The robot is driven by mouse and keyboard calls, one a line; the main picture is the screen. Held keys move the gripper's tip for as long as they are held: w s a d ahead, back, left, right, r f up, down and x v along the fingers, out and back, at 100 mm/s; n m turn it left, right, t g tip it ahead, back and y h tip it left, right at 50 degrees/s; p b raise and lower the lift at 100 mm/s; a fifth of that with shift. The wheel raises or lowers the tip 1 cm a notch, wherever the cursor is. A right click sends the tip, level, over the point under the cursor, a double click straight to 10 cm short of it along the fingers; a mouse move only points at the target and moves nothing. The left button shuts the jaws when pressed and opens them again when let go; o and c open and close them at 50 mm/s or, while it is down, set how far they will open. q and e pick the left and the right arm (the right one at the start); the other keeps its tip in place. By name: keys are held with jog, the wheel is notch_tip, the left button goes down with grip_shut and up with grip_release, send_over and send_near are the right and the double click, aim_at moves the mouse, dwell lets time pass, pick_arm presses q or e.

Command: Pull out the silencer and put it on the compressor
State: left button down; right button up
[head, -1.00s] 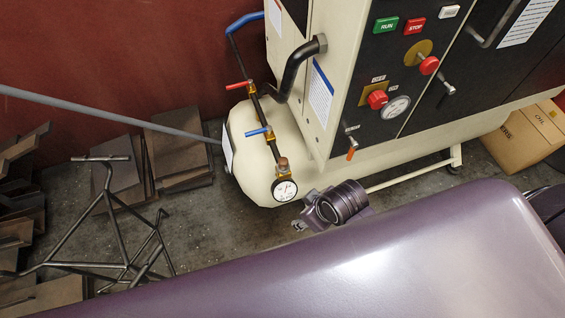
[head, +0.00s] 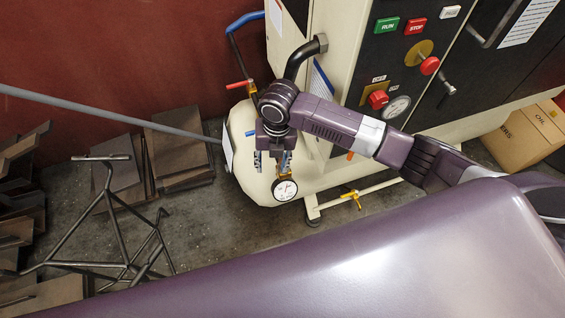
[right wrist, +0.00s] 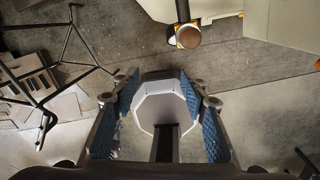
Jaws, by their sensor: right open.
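The compressor (head: 256,188) is a cream machine with a rounded tank and a control cabinet, at the upper middle of the head view. My right gripper (head: 272,163) is open, with its fingers pointing down over the front end of the tank, just above the round gauge. In the right wrist view its blue-padded fingers (right wrist: 158,82) stand apart with nothing held between them. A brown round-topped piece on a brass fitting, likely the silencer (right wrist: 188,37), shows ahead of the fingers and clear of them. In the head view my gripper hides it. My left gripper is out of view.
A white-faced gauge (head: 285,190) and a red valve handle (head: 238,85) sit on the tank's piping. A black elbow pipe (head: 300,57) rises behind my wrist. A metal frame (head: 130,225) and plates stand at left. A cardboard box (head: 520,135) is at right.

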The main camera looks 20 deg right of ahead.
jog(key=w+d+n, duration=0.1)
jog(key=w+d+r+n, duration=0.1)
jog(key=d, duration=0.1)
jog(key=w+d+n+h, duration=0.1)
jog(key=shift+w+d+r, duration=0.25)
jog(key=shift+w+d, duration=0.1)
jog(key=shift+w, duration=0.05)
notch_tip(320, 180, down, 8)
jog(key=b, duration=0.6)
jog(key=shift+b, duration=0.35)
jog(key=shift+f, duration=0.5)
jog(key=shift+p, duration=0.4)
dwell(0.3)
